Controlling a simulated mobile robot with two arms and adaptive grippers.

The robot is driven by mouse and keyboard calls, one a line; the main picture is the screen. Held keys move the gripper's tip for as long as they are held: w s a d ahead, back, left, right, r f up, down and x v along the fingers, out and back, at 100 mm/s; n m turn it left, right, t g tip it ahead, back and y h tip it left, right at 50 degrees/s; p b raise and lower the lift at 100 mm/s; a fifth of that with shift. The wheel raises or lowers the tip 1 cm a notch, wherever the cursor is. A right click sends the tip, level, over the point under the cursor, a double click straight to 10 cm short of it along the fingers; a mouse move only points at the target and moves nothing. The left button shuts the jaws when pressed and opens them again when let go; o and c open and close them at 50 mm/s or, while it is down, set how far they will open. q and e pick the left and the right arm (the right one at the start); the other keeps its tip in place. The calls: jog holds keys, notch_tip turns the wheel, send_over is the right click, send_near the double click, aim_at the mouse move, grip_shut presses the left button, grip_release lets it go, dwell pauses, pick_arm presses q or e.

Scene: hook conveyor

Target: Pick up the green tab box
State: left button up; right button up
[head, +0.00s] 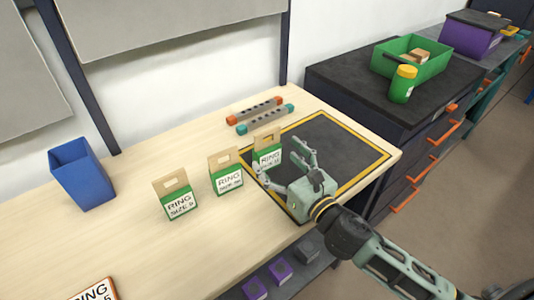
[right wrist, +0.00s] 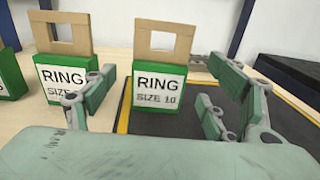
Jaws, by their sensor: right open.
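Three green boxes with cardboard handle tabs and white RING labels stand upright in a row on the wooden table. The rightmost box (head: 267,157) stands by the dark mat's left edge; in the right wrist view this box (right wrist: 159,84) reads SIZE 10. The middle box (head: 227,180) and the left box (head: 178,203) stand apart from it. My right gripper (head: 284,160) is open beside the rightmost box. In the right wrist view that box appears between the spread fingers (right wrist: 165,92), beyond them; contact cannot be told. My left gripper is out of view.
A dark mat (head: 335,143) with a yellow border lies at the table's right end. Orange-ended (head: 254,111) and teal-ended (head: 265,119) bars lie behind. A blue bin (head: 82,178) stands left. A green crate (head: 425,65) and yellow-lidded jar (head: 402,84) stand on the right cabinet.

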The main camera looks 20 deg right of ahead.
aim_at(271, 151)
jog(key=x, duration=0.3)
jog(key=b+x, duration=0.1)
jog(key=x, duration=0.1)
jog(key=shift+w+f, duration=0.1)
jog(key=shift+f, duration=0.2)
jog(key=shift+c, duration=0.4)
jog(key=c, duration=1.2)
jog(key=shift+r, duration=0.5)
jog(key=r, duration=0.2)
jog(key=d+r+p, duration=0.1)
jog(key=shift+r, duration=0.4)
jog(key=d+r, duration=0.2)
jog(key=d, duration=0.1)
jog(key=w+d+r, duration=0.1)
jog(key=d+r, duration=0.1)
jog(key=d, duration=0.2)
jog(key=w+d+r, duration=0.1)
jog(key=d+r, duration=0.1)
jog(key=d, duration=0.1)
jog(key=shift+d+r, duration=0.15)
jog(key=shift+d, duration=0.1)
